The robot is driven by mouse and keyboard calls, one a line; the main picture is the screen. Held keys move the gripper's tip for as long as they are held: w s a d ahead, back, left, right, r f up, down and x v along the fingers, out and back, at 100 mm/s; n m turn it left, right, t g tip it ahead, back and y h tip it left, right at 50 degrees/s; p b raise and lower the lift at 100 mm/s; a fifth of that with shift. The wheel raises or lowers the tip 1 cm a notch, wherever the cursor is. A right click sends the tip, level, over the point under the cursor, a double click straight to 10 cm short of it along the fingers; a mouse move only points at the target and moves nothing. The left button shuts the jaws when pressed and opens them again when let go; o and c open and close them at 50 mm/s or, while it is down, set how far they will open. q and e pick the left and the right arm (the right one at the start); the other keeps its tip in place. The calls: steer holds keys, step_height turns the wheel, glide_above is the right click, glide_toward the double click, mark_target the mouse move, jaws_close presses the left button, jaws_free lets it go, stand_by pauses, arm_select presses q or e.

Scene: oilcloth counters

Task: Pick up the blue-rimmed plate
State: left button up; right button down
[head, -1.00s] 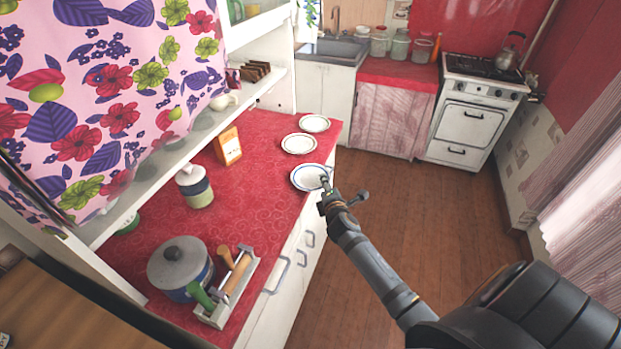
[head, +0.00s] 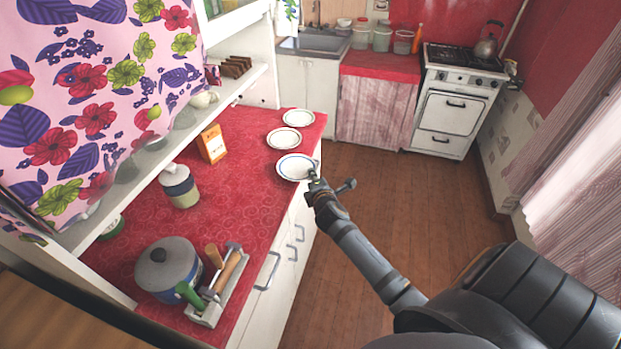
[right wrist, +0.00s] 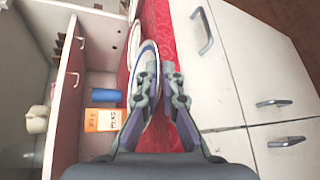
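The blue-rimmed plate (head: 293,167) is at the near end of a row of plates, by the front edge of the red counter (head: 235,200). My right gripper (head: 314,172) is at its near right rim. In the right wrist view, the fingers (right wrist: 161,72) are close together with the rim of the blue-rimmed plate (right wrist: 149,48) between them, so they appear shut on it. The plate looks slightly raised, but any gap below it is hard to see. My left gripper is not in view.
Two other plates (head: 284,138) (head: 299,118) stand just behind it. An orange box (head: 212,144), a canister (head: 180,187), a pot (head: 165,270) and a utensil holder (head: 208,309) are on the counter. The wooden floor (head: 390,190) to the right is clear.

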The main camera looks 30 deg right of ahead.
steer(key=s+a+r+p, duration=0.1)
steer(key=s+r, duration=1)
steer(key=s, duration=0.3)
steer(key=shift+a+r, duration=0.35)
steer(key=shift+d, duration=0.15)
